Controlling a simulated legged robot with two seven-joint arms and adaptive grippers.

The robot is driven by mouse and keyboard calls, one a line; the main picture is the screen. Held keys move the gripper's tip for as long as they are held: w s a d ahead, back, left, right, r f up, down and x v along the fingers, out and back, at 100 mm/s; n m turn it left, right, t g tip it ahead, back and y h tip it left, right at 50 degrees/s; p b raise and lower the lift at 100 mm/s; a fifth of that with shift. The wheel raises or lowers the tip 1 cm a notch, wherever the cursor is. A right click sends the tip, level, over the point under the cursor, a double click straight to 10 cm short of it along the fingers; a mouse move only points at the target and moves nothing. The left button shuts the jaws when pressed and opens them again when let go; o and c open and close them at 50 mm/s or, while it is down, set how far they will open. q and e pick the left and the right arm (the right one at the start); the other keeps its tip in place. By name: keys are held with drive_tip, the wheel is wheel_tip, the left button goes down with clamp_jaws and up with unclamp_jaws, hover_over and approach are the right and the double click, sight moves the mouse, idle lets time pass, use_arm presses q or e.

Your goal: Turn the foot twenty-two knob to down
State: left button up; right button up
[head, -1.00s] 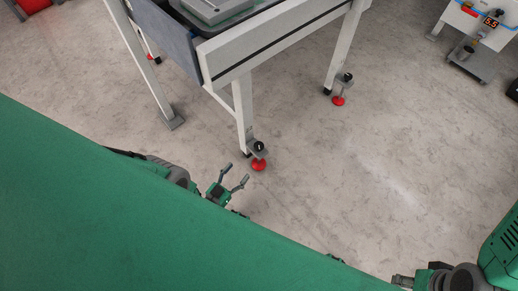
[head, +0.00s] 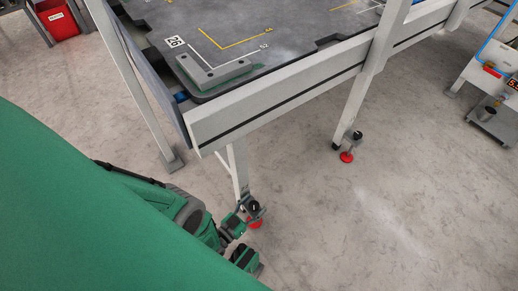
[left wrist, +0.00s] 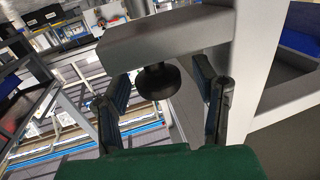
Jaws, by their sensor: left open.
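The near table leg (head: 237,168) ends in a small bracket with a black knob (head: 253,206) above a red foot pad (head: 255,224). My left gripper (head: 244,207) is at this knob, partly overlapping it in the head view. In the left wrist view the black round knob (left wrist: 158,81) hangs beneath a grey bar (left wrist: 165,43), between the spread fingers of the open gripper (left wrist: 163,95). Neither finger appears to touch it. A second leg, farther right, has a similar black knob (head: 356,135) and red pad (head: 347,157). No foot number is readable. My right gripper is out of view.
A red bin (head: 57,20) is at upper left. A wheeled cart (head: 490,115) stands at right. The floor between is clear.

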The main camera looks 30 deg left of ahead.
use_arm(q)
drive_tip(key=c, duration=1.3)
drive_tip(key=shift+o, duration=0.2)
drive_tip(key=shift+a+m+g+h, duration=0.1)
drive_tip(key=shift+m+g+h, duration=0.2)
drive_tip(key=shift+m+h, duration=0.6)
drive_tip(key=m+g+h, duration=0.2)
drive_tip(key=h, duration=0.2)
drive_tip(key=shift+m+h, duration=0.4)
drive_tip(key=o, duration=1.3)
drive_tip(key=shift+c, duration=0.2)
drive_tip(key=shift+y, duration=0.3)
